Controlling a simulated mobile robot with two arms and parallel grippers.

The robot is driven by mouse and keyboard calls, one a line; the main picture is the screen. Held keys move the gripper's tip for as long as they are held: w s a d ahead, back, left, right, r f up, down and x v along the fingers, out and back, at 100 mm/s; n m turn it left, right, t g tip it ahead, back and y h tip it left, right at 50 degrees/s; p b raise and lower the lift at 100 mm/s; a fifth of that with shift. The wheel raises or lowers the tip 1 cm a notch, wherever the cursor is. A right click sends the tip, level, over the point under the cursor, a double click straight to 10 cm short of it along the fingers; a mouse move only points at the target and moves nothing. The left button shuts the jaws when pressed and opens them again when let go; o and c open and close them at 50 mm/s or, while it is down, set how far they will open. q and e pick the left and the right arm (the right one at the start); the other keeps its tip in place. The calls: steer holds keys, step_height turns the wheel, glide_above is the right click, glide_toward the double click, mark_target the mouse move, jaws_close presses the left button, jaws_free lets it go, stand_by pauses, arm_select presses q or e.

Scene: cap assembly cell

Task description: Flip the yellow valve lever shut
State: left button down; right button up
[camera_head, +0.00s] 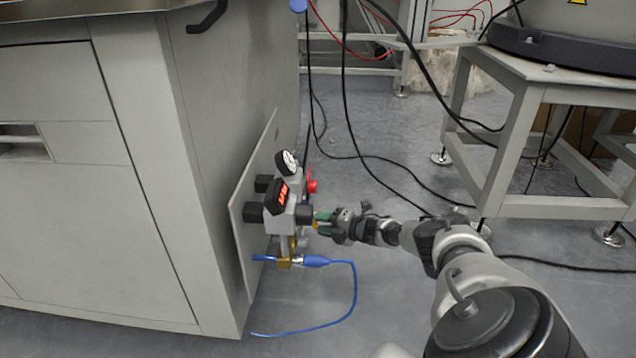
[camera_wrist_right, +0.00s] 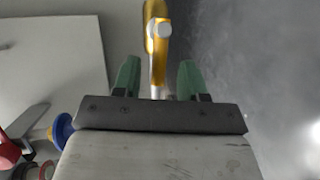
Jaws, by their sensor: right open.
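The yellow valve lever (camera_wrist_right: 151,42) shows in the right wrist view, with a round silver bolt head on it and a silver stem below. My right gripper (camera_wrist_right: 157,66) is open, with one green finger on each side of the lever's line and a gap to both. In the head view my right gripper (camera_head: 322,222) is at the right side of the valve unit (camera_head: 284,213), which has a gauge and a red-lit display. The lever is hard to make out there, mostly hidden by the unit and gripper. My left gripper is not in view.
The unit is on a pale plate (camera_head: 238,208) on the side of a grey cabinet (camera_head: 130,150). A blue hose (camera_head: 354,290) loops below it. Black cables (camera_head: 345,120) hang behind. A metal stand (camera_head: 520,130) is at right. Open floor lies between.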

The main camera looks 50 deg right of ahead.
steer(key=shift+b+x, duration=0.35)
steer(key=shift+x, duration=0.55)
jaws_close()
steer(key=shift+r, duration=0.1)
steer(key=shift+w+d+r+m+g+y, duration=0.1)
steer(key=shift+r+m+g+y, duration=0.2)
steer(key=shift+m+g, duration=0.35)
steer(key=shift+w+d+r+m+g+y, duration=0.1)
steer(key=shift+r+m+g+y, duration=0.25)
steer(key=shift+m, duration=0.6)
steer(key=shift+w+d+r+m+g+y, duration=0.15)
steer(key=shift+r+m+g+y, duration=0.15)
steer(key=shift+m+g, duration=0.35)
steer(key=shift+m, duration=0.25)
